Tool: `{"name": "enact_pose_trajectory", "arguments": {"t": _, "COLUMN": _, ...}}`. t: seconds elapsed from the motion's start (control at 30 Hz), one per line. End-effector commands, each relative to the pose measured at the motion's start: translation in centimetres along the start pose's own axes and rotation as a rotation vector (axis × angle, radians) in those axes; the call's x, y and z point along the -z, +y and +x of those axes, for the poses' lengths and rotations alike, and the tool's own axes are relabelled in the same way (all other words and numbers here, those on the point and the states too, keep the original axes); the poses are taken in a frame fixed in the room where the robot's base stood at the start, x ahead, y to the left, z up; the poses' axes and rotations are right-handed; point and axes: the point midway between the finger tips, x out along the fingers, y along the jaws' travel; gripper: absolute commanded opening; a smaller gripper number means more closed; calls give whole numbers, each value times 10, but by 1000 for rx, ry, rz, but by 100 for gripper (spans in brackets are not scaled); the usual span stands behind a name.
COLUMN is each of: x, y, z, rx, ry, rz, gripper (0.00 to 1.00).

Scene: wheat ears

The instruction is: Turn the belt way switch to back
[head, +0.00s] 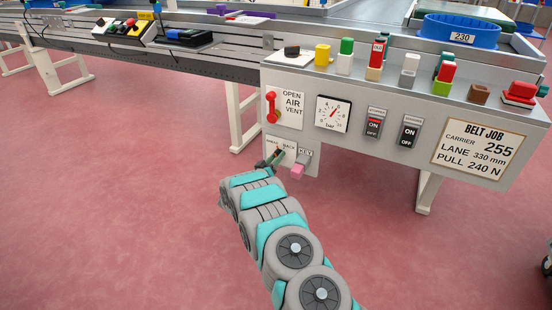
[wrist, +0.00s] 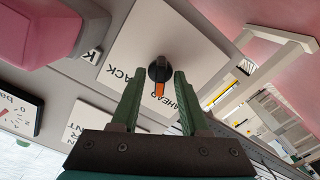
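The belt way switch is a black round knob (wrist: 160,68) with an orange pointer mark, on a white plate (wrist: 150,25) lettered AHEAD and BACK. In the wrist view the orange mark points down the picture, close to the AHEAD lettering and away from BACK. My gripper (wrist: 158,80) is open, with one green finger on each side of the knob and small gaps visible. In the head view my gripper (head: 271,161) is at the plate (head: 288,148) on the lower left of the grey panel and hides the knob.
A pink-ended lever (head: 297,171) sits just right of the switch; its pink block (wrist: 40,30) looms large in the wrist view. Above are a red air vent handle (head: 271,106), a dial (head: 332,113) and two ON/OFF switches (head: 375,124). Open floor lies left.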

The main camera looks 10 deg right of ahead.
Motion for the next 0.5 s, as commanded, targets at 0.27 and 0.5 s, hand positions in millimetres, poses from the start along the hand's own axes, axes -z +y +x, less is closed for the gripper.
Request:
{"name": "enact_pose_trajectory", "arguments": {"t": 0.27, "x": 0, "y": 0, "z": 0, "rx": 1, "ry": 0, "rz": 0, "gripper": 14}}
{"name": "enact_pose_trajectory", "arguments": {"t": 0.5, "x": 0, "y": 0, "z": 0, "rx": 0, "ry": 0, "rz": 1, "gripper": 0}}
